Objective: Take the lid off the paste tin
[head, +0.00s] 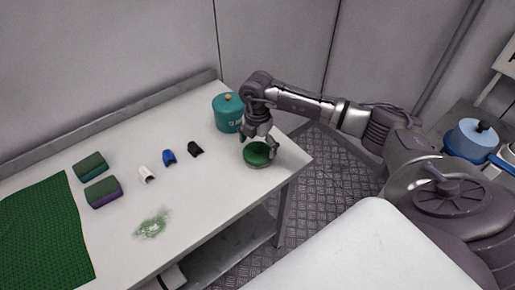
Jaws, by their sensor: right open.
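The paste tin (258,163) is a low round tin with a green top and a paler rim at its base. It stands on the white table near the right end. The green top looks like its lid (256,153); I cannot see a gap between lid and tin. My right gripper (260,149) is open, pointing down over the tin, with its fingers around or just above the green top. Whether the fingers touch it is unclear. My left gripper is not in view.
A teal canister (227,113) stands close behind the gripper. Two sponges (91,167), white, blue and black small pieces (168,157), a green mat (45,235) and a greenish smear (152,224) are farther left. The table's right edge is close to the tin.

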